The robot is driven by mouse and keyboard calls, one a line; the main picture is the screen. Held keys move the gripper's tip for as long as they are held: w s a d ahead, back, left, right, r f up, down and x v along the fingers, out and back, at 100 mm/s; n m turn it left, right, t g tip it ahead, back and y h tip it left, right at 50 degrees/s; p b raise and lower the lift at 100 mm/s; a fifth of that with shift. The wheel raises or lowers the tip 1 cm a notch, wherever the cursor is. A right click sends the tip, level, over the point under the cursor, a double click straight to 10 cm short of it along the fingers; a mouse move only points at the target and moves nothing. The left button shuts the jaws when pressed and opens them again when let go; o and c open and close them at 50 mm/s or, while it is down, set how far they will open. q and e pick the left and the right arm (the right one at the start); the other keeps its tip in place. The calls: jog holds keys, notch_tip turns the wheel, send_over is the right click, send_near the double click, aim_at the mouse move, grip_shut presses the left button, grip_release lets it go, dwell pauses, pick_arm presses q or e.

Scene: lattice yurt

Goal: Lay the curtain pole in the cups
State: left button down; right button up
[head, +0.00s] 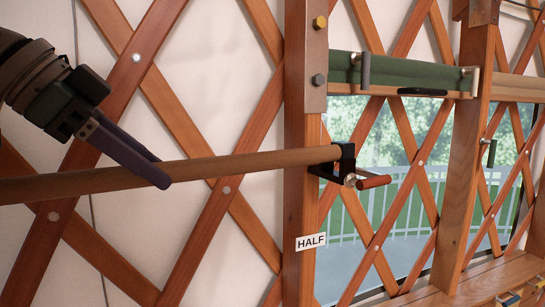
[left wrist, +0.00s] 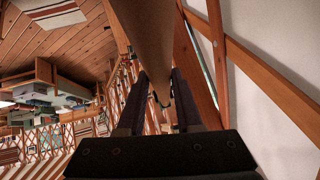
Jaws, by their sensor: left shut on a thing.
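The curtain pole (head: 245,164), a long wooden rod, runs nearly level from the left edge of the head view to a black bracket (head: 345,160) on a wooden post. Its right end meets the bracket; I cannot tell whether it rests inside. My left gripper (head: 160,178) is shut on the pole, left of the post. The pole (left wrist: 148,40) also shows between the fingers of my left gripper (left wrist: 158,82) in the left wrist view. The pole's left end is out of the head view. My right gripper is not in view.
A small crank with a reddish-brown grip (head: 374,182) sticks out beside the bracket. A rolled green curtain (head: 410,72) hangs above the window. Crossed lattice slats (head: 215,215) cover the wall behind the pole.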

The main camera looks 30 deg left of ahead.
pick_arm(q)
jog(key=shift+f+b, duration=0.6)
jog(key=shift+f, duration=0.3)
jog(key=c, duration=0.5)
grip_release()
jog(key=p+v, duration=0.5)
jog(key=v, duration=0.5)
jog(key=shift+p, duration=0.35)
